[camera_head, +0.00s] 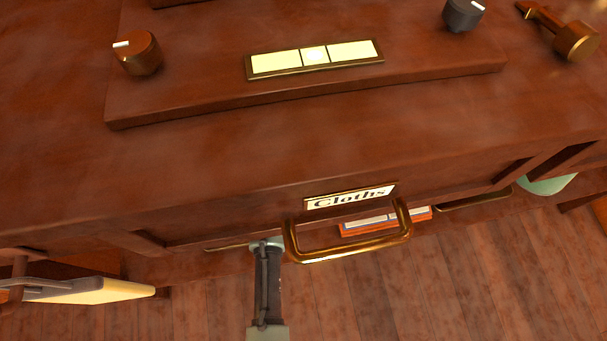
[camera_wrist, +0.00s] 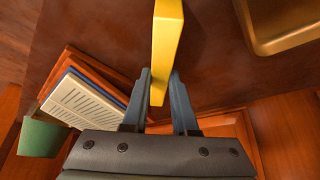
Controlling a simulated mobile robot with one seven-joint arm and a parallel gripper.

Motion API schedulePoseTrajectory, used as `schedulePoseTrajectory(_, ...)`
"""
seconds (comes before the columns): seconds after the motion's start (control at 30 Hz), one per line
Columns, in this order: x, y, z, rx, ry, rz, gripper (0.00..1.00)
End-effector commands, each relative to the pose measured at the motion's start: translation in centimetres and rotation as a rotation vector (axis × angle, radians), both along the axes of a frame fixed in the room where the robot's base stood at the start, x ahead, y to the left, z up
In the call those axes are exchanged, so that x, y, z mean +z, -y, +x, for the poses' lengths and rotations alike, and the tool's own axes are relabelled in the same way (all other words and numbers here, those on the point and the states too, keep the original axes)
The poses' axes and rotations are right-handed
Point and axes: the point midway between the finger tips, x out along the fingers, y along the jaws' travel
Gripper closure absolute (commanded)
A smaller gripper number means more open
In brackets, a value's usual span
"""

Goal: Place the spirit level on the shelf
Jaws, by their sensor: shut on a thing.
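A yellow bar, which looks like the spirit level (camera_wrist: 167,40), stands between the fingers of my gripper (camera_wrist: 160,84) in the wrist view. My gripper is shut on it, and the bar's far end runs out of the top of that view. Reddish-brown wood (camera_wrist: 110,35) lies behind it; I cannot tell whether this is the shelf, or whether the bar touches it. In the head view a dark wooden cabinet (camera_head: 220,150) fills most of the picture. A grey part of my arm shows below its front edge; I cannot make out my gripper there.
Books (camera_wrist: 85,100) and a green container (camera_wrist: 42,137) lie left of my gripper in the wrist view; a brass-coloured piece (camera_wrist: 280,45) is at top right. Knobs (camera_head: 137,53) stand on top.

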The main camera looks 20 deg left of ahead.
Motion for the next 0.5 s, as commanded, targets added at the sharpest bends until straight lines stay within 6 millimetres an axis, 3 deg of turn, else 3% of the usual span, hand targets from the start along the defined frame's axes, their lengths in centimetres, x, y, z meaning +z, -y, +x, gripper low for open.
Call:
schedulePoseTrajectory(0.1, -0.16, 0.01, -0.02, 0.000, 0.000, 0.000, 1.00)
schedulePoseTrajectory(0.13, -0.21, 0.01, -0.03, 0.000, 0.000, 0.000, 0.72)
schedulePoseTrajectory(0.3, -0.13, 0.01, -0.03, 0.000, 0.000, 0.000, 0.44)
schedulePoseTrajectory(0.5, -0.12, 0.00, -0.03, 0.000, 0.000, 0.000, 0.44)
